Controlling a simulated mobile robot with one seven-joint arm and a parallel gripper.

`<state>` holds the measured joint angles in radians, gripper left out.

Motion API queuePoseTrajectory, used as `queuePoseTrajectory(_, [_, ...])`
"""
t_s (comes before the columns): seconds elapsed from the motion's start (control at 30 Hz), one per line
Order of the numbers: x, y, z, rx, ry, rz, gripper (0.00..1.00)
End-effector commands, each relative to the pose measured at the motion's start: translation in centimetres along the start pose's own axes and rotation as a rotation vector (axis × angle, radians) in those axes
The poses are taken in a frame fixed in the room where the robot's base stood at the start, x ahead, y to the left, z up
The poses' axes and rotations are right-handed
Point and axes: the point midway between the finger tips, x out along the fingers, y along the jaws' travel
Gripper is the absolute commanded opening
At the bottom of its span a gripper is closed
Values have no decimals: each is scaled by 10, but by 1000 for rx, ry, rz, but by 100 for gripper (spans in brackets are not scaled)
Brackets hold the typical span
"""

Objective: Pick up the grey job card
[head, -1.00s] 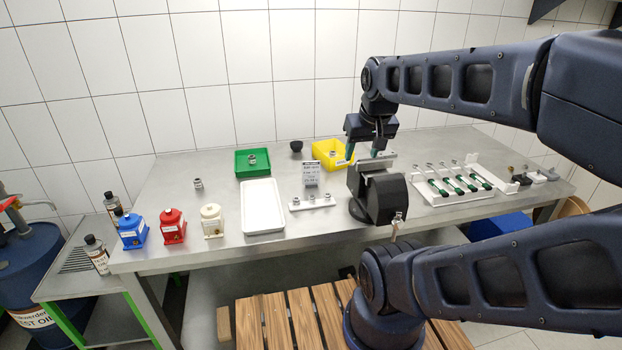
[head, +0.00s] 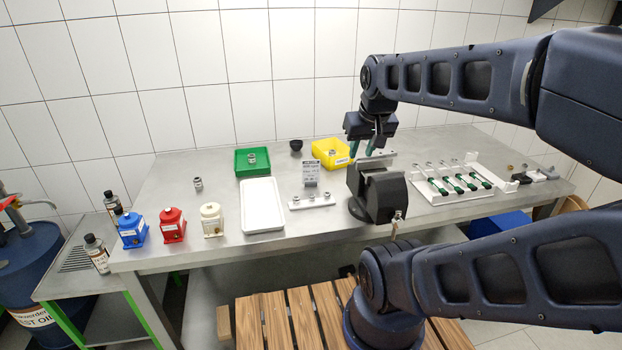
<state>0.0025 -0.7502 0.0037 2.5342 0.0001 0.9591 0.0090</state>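The grey job card (head: 311,173) stands upright in the middle of the bench, with printed text on its face. It is just behind a small white rack (head: 311,201) and in front of the yellow bin (head: 331,151). My gripper (head: 362,150) points down to the right of the card, near the top of the black vise (head: 377,190). Its two green-tipped fingers are apart with a narrow gap, and I see nothing between them. The gripper appears clear of the card. The vise may hide part of the space below the fingertips.
A green bin (head: 252,161) and a white tray (head: 263,206) lie left of the card. Blue (head: 132,231), red (head: 172,226) and cream (head: 211,220) units stand further left. A white rack with green-handled tools (head: 452,181) lies right of the vise. The bench's left rear is clear.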

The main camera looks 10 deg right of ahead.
Motion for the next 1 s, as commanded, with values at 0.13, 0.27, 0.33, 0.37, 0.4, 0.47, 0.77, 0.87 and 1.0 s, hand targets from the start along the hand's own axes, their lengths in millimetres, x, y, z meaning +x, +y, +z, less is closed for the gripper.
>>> queuePoseTrajectory(0.13, [3,-1,-15,65,-26,10,29])
queuePoseTrajectory(0.27, [10,-1,-38,185,-66,35,29])
queuePoseTrajectory(0.33, [15,-2,-52,255,-88,53,29])
queuePoseTrajectory(0.37, [17,-2,-58,285,-96,61,29])
queuePoseTrajectory(0.4, [20,-3,-66,326,-107,72,29])
queuePoseTrajectory(0.47, [26,-4,-77,384,-122,91,29])
queuePoseTrajectory(0.77, [62,-14,-134,677,-173,201,29])
queuePoseTrajectory(0.87, [77,-19,-152,772,-181,244,29])
queuePoseTrajectory(1.0, [101,-27,-177,903,-182,306,29])
